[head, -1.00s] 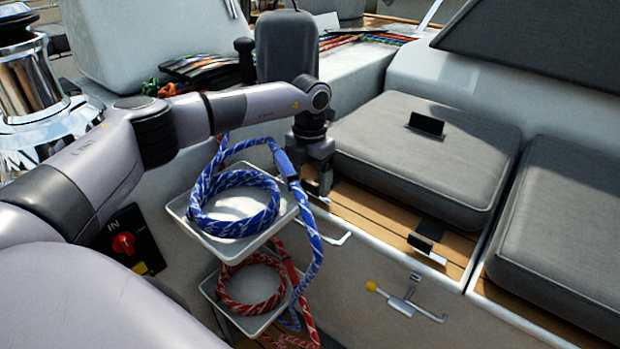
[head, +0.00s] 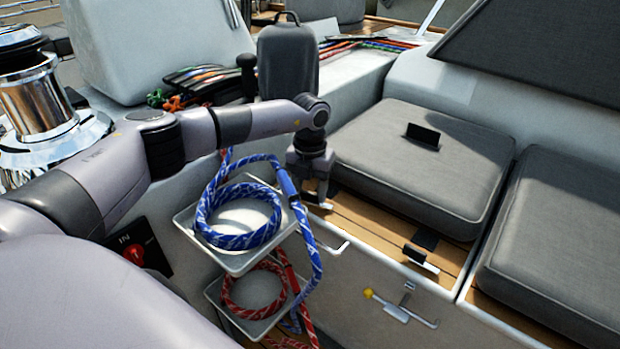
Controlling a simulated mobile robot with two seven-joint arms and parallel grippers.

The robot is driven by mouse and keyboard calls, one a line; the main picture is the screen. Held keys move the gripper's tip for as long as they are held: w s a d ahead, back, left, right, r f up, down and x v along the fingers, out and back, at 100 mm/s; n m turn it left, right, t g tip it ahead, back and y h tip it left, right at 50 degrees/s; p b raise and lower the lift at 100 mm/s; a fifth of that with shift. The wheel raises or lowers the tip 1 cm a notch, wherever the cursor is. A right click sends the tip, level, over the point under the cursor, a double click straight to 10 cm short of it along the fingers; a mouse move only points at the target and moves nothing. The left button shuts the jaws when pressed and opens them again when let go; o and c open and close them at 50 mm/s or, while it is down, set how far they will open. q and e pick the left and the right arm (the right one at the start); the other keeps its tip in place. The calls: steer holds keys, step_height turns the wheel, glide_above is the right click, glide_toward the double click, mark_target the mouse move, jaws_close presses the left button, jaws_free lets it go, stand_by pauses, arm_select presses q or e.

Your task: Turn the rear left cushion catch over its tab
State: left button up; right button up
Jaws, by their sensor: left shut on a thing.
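My left gripper (head: 317,190) points down at the left front corner of the grey left cushion (head: 420,165). It is shut on the rear left cushion catch, which sits on the wooden seat edge. Only a little of this catch's pale metal (head: 322,205) shows below the jaws. The jaws hide most of it, and I cannot see its tab or tell how far the catch is turned. A second catch (head: 420,257), with a black grip and pale base, sits further right beside a dark tab (head: 427,238) at the cushion's edge. My right gripper is not in view.
Blue rope (head: 240,238) lies coiled in a pale tray close to my left gripper. Red rope (head: 255,308) is in a lower tray. A second cushion (head: 560,240) lies to the right. A yellow-knobbed latch (head: 400,308) is on the seat front.

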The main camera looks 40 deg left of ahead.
arm_select(q)
steer(key=shift+r+n+p, duration=0.4)
steer(key=shift+n+p, duration=0.1)
steer(key=shift+n, duration=0.1)
steer(key=n+p, duration=0.3)
steer(key=p, duration=0.1)
steer(key=shift+n, duration=0.3)
steer(key=n+p, duration=0.2)
steer(key=shift+n+p, duration=0.3)
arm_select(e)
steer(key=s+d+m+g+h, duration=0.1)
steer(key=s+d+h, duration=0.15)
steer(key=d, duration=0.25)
arm_select(q)
steer(key=n+p, duration=0.3)
steer(key=n, duration=0.1)
steer(key=shift+f, duration=0.15)
steer(key=shift+w+a+f+n+p, duration=0.1)
steer(key=shift+n+p, duration=0.95)
steer(key=shift+n, duration=0.45)
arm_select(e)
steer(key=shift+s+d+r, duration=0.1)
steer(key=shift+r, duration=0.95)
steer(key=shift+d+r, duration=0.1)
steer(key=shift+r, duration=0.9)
arm_select(q)
steer(key=o, duration=1)
steer(key=shift+f, duration=0.1)
